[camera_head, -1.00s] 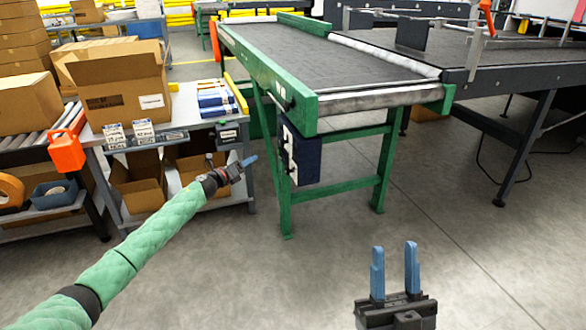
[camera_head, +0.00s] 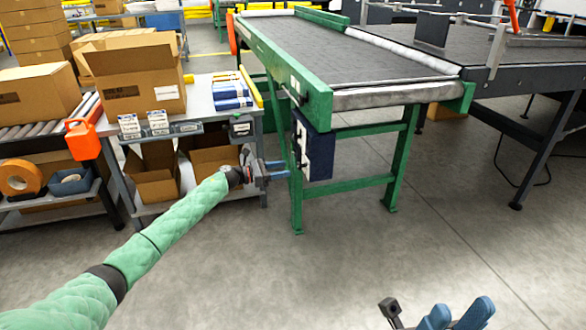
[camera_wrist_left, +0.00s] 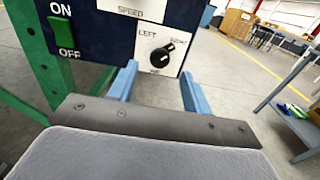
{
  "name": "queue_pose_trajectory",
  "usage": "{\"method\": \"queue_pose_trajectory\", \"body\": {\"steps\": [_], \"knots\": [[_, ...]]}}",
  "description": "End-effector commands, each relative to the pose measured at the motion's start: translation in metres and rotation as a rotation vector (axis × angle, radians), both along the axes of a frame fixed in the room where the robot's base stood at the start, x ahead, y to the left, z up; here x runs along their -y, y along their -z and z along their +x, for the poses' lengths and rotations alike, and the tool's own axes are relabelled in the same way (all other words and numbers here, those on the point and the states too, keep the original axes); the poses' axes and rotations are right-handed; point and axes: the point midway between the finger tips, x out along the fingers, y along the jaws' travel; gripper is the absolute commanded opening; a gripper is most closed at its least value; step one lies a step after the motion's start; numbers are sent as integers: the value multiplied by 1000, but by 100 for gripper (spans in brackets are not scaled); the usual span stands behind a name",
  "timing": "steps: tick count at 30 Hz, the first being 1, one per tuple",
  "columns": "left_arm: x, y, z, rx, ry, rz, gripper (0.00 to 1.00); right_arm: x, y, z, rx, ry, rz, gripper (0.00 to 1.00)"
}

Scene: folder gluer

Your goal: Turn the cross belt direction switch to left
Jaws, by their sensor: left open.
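The cross belt direction switch is a black round knob (camera_wrist_left: 162,55) on a white plate of the dark blue control box (camera_head: 314,146). Its pale mark points to the upper right, towards the right-hand label; "LEFT" is printed at its upper left. My left gripper (camera_head: 284,170) is beside the box, open and empty. In the left wrist view its blue fingers (camera_wrist_left: 158,82) stand apart, just below the knob on either side. I cannot tell whether they touch the box. My right gripper (camera_head: 460,308) is at the bottom edge, open and partly cut off.
A green on/off switch (camera_wrist_left: 63,35) and a speed plate (camera_wrist_left: 132,8) share the box. The green conveyor frame (camera_head: 298,190) stands around it. A bench (camera_head: 205,100) with cartons is on the left. The floor in front is clear.

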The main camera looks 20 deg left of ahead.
Motion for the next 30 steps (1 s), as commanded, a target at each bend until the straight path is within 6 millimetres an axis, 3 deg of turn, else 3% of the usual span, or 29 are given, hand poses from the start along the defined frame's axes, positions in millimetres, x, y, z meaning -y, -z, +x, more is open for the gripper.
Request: {"method": "queue_pose_trajectory", "body": {"steps": [9,18,19,25,30], "knots": [[35,0,24,0,0,-1,49,-1,3,0,1,-10,5,36],[39,0,27,-1,0,-1,49,-1,2,0,1,-12,5,36],[39,0,27,-1,0,-1,47,-1,2,0,1,-12,5,36],[39,0,27,-1,0,-1,8,-1,2,0,1,-12,4,36],[39,-1,27,-4,0,-3,6,-1,2,0,1,-12,4,36]]}}
